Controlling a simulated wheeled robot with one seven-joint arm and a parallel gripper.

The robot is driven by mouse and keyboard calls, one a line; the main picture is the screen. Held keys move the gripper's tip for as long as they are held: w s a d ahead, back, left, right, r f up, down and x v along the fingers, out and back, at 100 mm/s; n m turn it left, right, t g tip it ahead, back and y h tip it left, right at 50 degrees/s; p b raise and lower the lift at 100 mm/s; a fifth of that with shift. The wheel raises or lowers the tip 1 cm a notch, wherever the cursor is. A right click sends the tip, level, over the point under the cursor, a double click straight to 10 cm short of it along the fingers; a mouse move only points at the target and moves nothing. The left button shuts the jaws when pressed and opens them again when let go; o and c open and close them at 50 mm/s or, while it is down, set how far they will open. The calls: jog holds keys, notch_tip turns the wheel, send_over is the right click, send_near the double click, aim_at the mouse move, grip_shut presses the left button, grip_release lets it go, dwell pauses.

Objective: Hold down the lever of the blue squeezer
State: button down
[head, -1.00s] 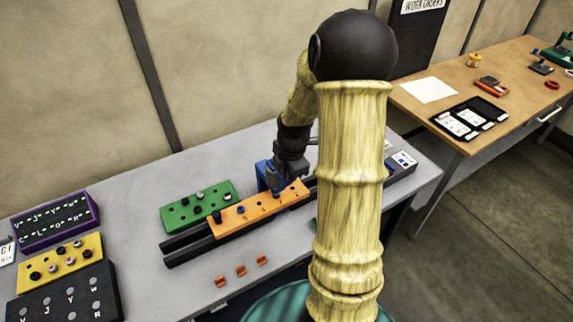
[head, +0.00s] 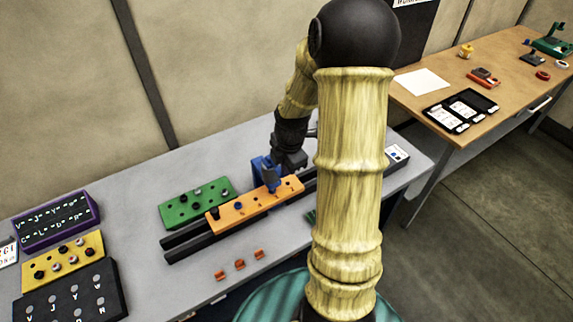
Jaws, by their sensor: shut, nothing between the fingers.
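The blue squeezer (head: 259,172) stands at the back edge of the dark rail, behind the orange bar. My gripper (head: 272,186) is shut and points down at the squeezer's front, over the orange bar (head: 232,213). It overlaps the squeezer in the picture, and I cannot tell whether it touches the lever. The lever itself is mostly hidden by my gripper and wrist.
A dark rail (head: 183,253) carries the orange bar. A green block (head: 178,213) with knobs lies behind it. Small orange clips (head: 240,264) lie in front. At left are a purple display (head: 55,222), a yellow block (head: 40,268) and a black panel (head: 70,298).

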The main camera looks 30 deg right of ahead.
jog(key=s+r+b, duration=0.2)
jog(key=s+r, duration=0.1)
jog(key=r, duration=0.6)
jog(key=shift+s+r, duration=0.25)
jog(key=shift+r, duration=0.15)
jog(key=shift+f, duration=0.1)
jog(key=s+a+f+m+b, duration=0.2)
jog(key=a+m, duration=0.4)
jog(key=m, duration=0.3)
jog(key=s+a+f+m+t+b, duration=0.1)
jog(key=s+a+f+m, duration=0.4)
jog(key=a+m, duration=0.2)
jog(key=m, duration=0.2)
jog(key=shift+f+m+b, duration=0.3)
jog(key=shift+b, duration=0.1)
jog(key=shift+s, duration=0.1)
